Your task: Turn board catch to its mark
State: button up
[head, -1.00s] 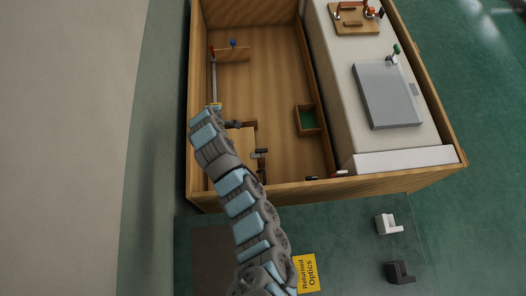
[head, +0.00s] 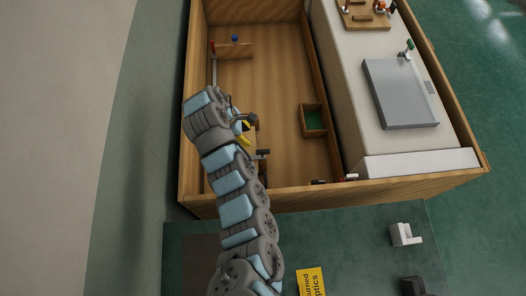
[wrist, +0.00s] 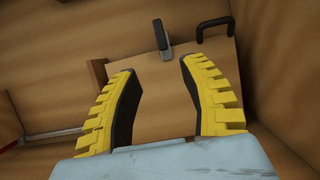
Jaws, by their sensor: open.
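My gripper (head: 244,127) is over the left part of the wooden bin in the head view. In the wrist view my gripper (wrist: 160,67) has its two yellow, black-lined fingers spread, with nothing between them but the view of a wooden board (wrist: 165,98) beyond. A grey and black lever, seemingly the board catch (wrist: 164,38), stands at the board's upper edge, just beyond the fingertips and apart from them. A black bar handle (wrist: 214,24) is to its right. No mark for the catch can be made out. In the head view my arm hides most of the board.
A small green-floored box (head: 314,119) stands by the bin's right inner wall. A small wooden panel (head: 234,50) with red and blue pieces is at the back left. A grey slab (head: 400,95) lies on the white counter outside. The bin's middle floor is clear.

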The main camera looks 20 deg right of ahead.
aim_at(263, 151)
jog(key=b+x, duration=0.3)
jog(key=x, duration=1.2)
jog(key=shift+s+d+f, duration=0.1)
jog(key=shift+f, duration=0.1)
grip_shut()
